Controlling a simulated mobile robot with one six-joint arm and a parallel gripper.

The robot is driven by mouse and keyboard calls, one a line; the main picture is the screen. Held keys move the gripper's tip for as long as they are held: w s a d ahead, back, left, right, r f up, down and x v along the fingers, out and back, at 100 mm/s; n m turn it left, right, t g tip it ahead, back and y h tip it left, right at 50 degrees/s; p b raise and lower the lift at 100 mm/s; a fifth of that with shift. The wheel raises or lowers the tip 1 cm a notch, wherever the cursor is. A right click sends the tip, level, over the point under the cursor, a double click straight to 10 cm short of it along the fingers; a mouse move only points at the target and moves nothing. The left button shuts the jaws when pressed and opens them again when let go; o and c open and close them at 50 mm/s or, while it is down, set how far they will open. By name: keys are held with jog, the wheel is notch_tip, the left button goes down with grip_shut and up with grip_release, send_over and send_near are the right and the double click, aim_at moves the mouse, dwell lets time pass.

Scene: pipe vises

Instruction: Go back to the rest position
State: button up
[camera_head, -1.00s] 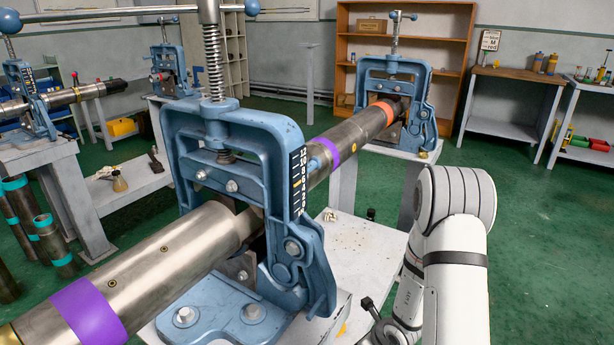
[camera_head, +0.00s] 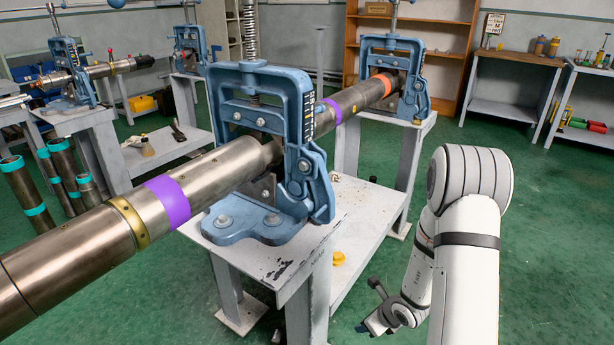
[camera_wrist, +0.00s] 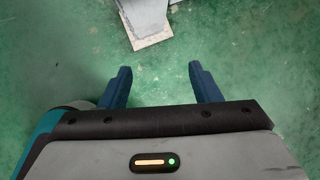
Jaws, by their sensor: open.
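My gripper (camera_wrist: 160,88) is open and empty in the wrist view, its two dark blue fingers apart over the green floor. In the head view my white arm is folded at the right, and my gripper (camera_head: 366,328) hangs low beside the bench, partly hidden by the arm. It is clear of the vise and the pipe. A long steel pipe (camera_head: 75,245) with purple bands runs through the near blue vise (camera_head: 308,165) and on to a far blue vise (camera_head: 415,85).
The near vise stands on a worn white bench (camera_head: 275,262). Another vise bench (camera_head: 75,122) is at the left, with teal-banded pipes (camera_head: 25,195) standing below it. A wooden shelf (camera_head: 460,40) and side tables line the back. Green floor (camera_head: 560,230) is open at the right.

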jog(key=s+a+r+n+y+p, duration=0.1)
jog(key=a+r+n+p, duration=0.3)
jog(key=r, duration=0.6)
jog(key=s+a+r+n+g+y+p, duration=0.15)
jog(key=r+n, duration=0.35)
jog(key=r, duration=0.5)
jog(key=s+a+r+n+t+y+p, duration=0.1)
jog(key=a+r+n+p, duration=0.35)
jog(key=r, duration=0.45)
jog(key=s+d+r+n+g+h+p, duration=0.1)
jog(key=s+d+r+n+h+p, duration=0.2)
jog(key=s+r+n, duration=0.4)
jog(key=s+d+r+n+g+h+p, duration=0.1)
jog(key=s+d+r+n+h+p, duration=0.2)
jog(key=r, duration=1.2)
jog(key=s+d+n+p, duration=0.2)
jog(key=s+n+p, duration=0.2)
jog(key=s, duration=0.1)
jog(key=shift+s+r+h, duration=0.35)
jog(key=shift+s+r, duration=0.05)
jog(key=shift+n, duration=0.25)
